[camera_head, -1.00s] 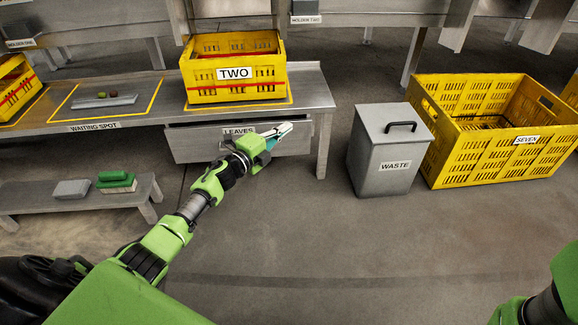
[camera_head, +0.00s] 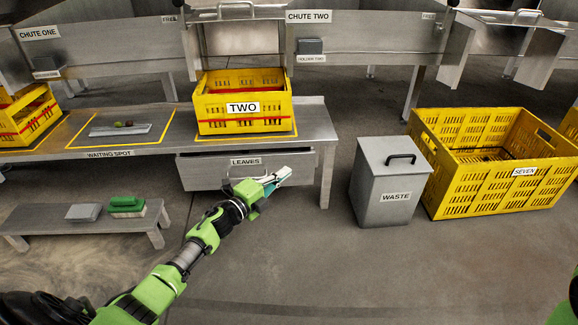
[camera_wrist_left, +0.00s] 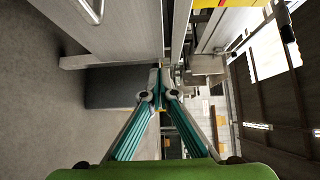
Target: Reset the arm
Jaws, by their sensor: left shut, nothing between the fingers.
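My left arm comes in from the lower left in the head view. Its gripper (camera_head: 283,176) is in front of the leaves drawer (camera_head: 205,172), under the bench that holds the yellow crate TWO (camera_head: 243,124). In the left wrist view the fingers (camera_wrist_left: 160,72) meet at their tips, with nothing between them. Whether the gripper touches the drawer front cannot be told. Of my right arm only a green part shows at the lower right edge; its gripper is out of view.
A grey waste bin (camera_head: 388,205) and the yellow crate SEVEN (camera_head: 468,185) stand at the right. A low bench (camera_head: 105,228) with a green brush-like block (camera_head: 126,205) and a grey block (camera_head: 83,212) is at the left. The floor in front is clear.

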